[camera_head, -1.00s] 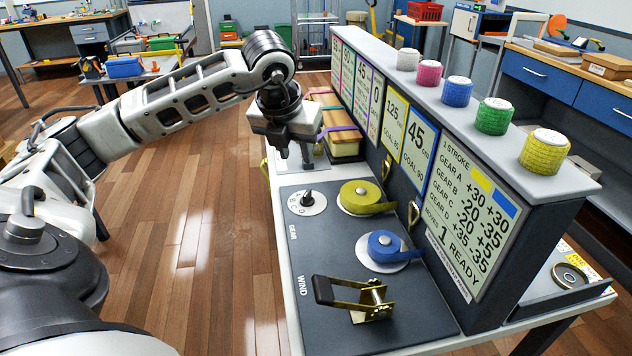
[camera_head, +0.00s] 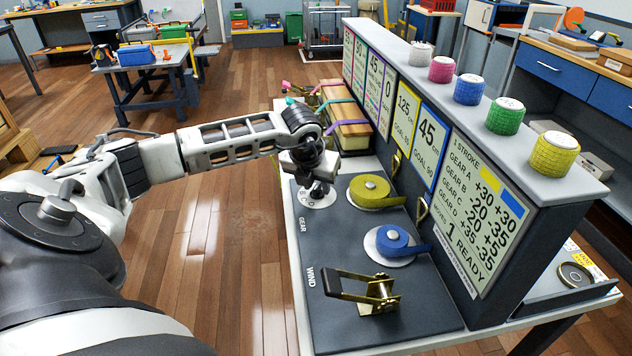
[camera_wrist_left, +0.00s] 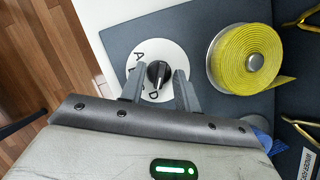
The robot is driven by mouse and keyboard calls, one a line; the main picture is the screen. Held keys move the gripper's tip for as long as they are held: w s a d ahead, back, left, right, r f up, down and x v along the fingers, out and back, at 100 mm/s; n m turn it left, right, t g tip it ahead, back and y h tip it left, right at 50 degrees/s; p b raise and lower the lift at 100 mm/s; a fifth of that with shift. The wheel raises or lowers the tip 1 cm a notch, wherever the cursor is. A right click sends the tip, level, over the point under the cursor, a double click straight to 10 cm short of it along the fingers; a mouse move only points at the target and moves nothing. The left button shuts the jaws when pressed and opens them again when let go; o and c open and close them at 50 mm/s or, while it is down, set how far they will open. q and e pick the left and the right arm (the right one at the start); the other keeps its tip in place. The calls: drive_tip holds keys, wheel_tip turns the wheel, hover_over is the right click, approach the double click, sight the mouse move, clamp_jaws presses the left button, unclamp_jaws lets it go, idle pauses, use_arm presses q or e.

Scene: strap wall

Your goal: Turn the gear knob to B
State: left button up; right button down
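The gear knob (camera_wrist_left: 158,73) is a black pointer knob on a white round dial (camera_wrist_left: 148,52) with letters around it. In the left wrist view A and D can be read; other letters are partly covered, and I cannot tell which letter the knob points at. My left gripper (camera_wrist_left: 159,84) is open, one finger on each side of the knob, with gaps to it. In the head view the left gripper (camera_head: 318,188) is down over the dial (camera_head: 313,202) and hides most of the knob. My right gripper is not in view.
A yellow strap roll (camera_head: 369,189) and a blue strap roll (camera_head: 391,240) lie beside the dial on the dark panel. A ratchet with a black handle (camera_head: 367,292) is at the near end. The sign wall (camera_head: 480,190) stands along the right side.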

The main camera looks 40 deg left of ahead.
use_arm(q)
clamp_jaws()
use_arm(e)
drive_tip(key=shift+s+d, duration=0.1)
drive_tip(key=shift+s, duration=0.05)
